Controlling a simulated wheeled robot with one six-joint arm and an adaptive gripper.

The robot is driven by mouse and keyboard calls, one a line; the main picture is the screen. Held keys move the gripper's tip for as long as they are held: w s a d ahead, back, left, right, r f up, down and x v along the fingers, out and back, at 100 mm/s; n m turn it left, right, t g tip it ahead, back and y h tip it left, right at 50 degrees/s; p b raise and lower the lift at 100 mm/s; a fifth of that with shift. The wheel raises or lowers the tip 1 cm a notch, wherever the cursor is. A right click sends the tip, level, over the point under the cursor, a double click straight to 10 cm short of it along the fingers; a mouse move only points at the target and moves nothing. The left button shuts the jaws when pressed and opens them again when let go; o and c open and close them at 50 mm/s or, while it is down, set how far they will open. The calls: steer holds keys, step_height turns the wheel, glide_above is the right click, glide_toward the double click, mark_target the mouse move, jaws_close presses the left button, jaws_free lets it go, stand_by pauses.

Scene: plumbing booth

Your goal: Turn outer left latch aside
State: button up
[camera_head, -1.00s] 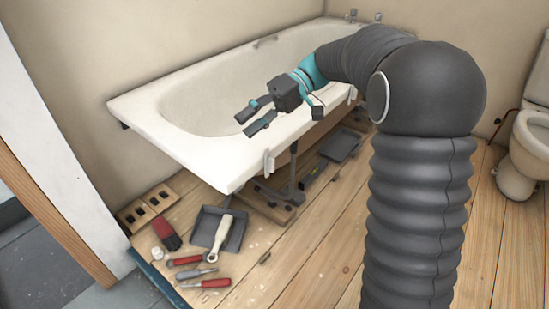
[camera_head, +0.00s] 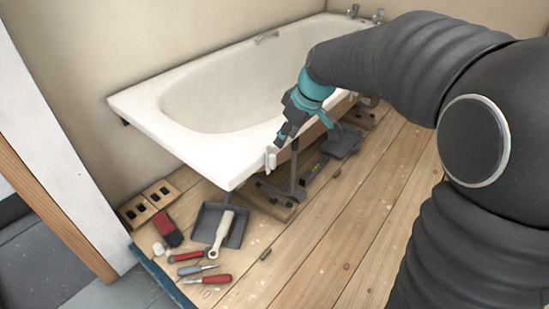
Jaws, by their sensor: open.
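The outer left latch (camera_head: 271,159) is a small white upright piece hanging at the front rim of the white bathtub (camera_head: 180,150), near its left corner. My gripper (camera_head: 283,139) is dark with a teal collar behind it. It points down and left over the front rim, with its fingers just above and right of the latch. I see the jaws nearly edge-on; they are open and hold nothing visible. Whether a finger touches the latch cannot be told.
Dark tub legs (camera_head: 292,182) stand under the rim.

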mark_target(275, 156)
steer(key=x, duration=1.1)
steer(key=shift+b, duration=0.3)
jaws_close()
